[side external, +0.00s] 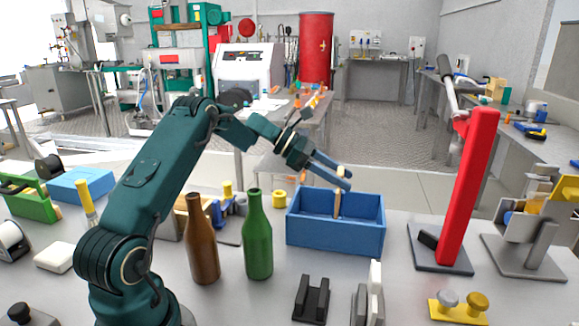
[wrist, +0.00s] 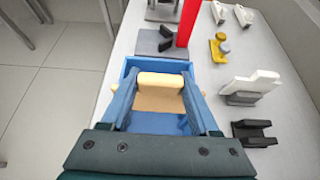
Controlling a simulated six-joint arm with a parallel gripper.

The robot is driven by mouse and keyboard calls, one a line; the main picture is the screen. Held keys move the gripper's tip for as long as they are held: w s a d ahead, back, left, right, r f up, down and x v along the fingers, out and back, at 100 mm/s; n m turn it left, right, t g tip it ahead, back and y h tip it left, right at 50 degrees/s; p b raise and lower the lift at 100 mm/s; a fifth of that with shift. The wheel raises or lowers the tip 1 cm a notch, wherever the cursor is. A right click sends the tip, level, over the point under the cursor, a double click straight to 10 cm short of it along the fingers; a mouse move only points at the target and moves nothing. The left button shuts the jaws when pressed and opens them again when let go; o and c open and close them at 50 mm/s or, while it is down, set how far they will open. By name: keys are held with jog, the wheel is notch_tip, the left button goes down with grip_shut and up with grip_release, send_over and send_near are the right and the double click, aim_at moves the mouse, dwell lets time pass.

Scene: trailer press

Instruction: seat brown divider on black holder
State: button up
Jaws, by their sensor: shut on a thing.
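The brown divider (side external: 338,207), light tan with a thick top bar, stands in the blue box. In the wrist view the divider (wrist: 160,101) lies between the two fingers. My gripper (side external: 345,179) is shut on its top from above. The gripper (wrist: 158,82) also shows in the wrist view, with one finger at each side of the bar. The divider's lower edge is hidden by the box wall in the side view. The black holder (side external: 312,300), an upright-sided slotted block, stands empty in front of the box. It also shows at the right in the wrist view (wrist: 255,134).
The blue box (side external: 334,238) surrounds the divider. A grey holder with a white divider (side external: 374,292) stands beside the black holder. A red post (side external: 469,190) on a dark plate is to the right. Green (side external: 258,240) and brown (side external: 203,245) bottles stand left of the box.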

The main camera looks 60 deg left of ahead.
jog(key=shift+f, duration=2.95)
jog(key=shift+f, duration=0.25)
jog(key=o, duration=1.4)
jog(key=shift+c, duration=0.2)
